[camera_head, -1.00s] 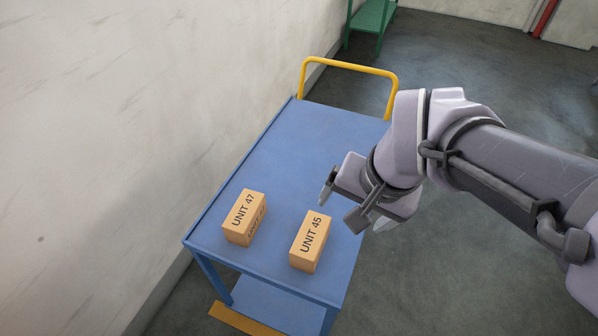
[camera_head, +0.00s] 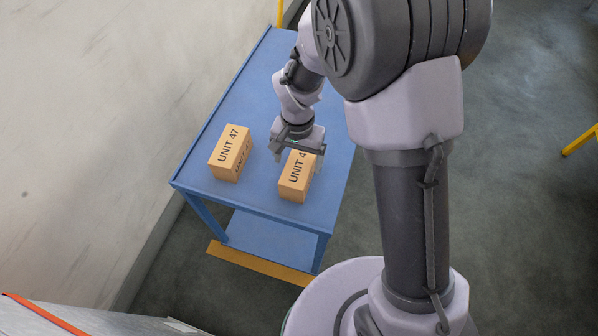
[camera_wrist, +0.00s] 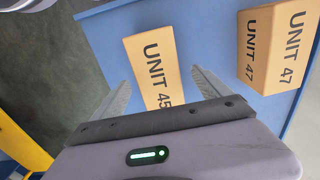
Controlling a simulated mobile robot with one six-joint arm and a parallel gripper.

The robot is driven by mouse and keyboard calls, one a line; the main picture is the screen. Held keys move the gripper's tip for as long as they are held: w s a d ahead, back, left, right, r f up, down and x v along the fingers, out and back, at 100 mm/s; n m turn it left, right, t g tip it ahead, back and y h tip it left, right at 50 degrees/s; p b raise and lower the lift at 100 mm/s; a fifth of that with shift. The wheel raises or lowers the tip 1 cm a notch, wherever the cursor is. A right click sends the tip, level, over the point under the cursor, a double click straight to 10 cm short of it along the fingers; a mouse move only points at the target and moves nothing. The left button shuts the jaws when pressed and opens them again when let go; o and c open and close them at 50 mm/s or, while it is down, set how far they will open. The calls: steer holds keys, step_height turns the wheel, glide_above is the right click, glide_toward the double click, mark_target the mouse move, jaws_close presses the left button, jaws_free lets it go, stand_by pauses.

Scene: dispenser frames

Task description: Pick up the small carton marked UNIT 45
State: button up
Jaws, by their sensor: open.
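The small orange carton marked UNIT 45 (camera_head: 295,182) stands on the blue cart top (camera_head: 262,200), its upper end hidden behind my gripper in the head view. My gripper (camera_head: 297,158) is open and is right at the carton's far end. In the wrist view the UNIT 45 carton (camera_wrist: 155,62) reaches down between the two spread fingers of my gripper (camera_wrist: 165,92), with clear space beside each finger. Whether the fingers are level with the carton or above it, I cannot tell.
A similar carton marked UNIT 47 (camera_head: 230,153) stands to the left on the cart, and also shows at right in the wrist view (camera_wrist: 277,45). A pale wall (camera_head: 90,110) runs along the cart's left side. Grey floor lies to the right.

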step_height(320, 180, down, 6)
steer(key=b, duration=0.2)
steer(key=shift+d+b, duration=0.1)
steer(key=shift+b, duration=0.25)
steer(key=shift+r, duration=0.2)
steer(key=shift+c, duration=0.5)
jaws_close()
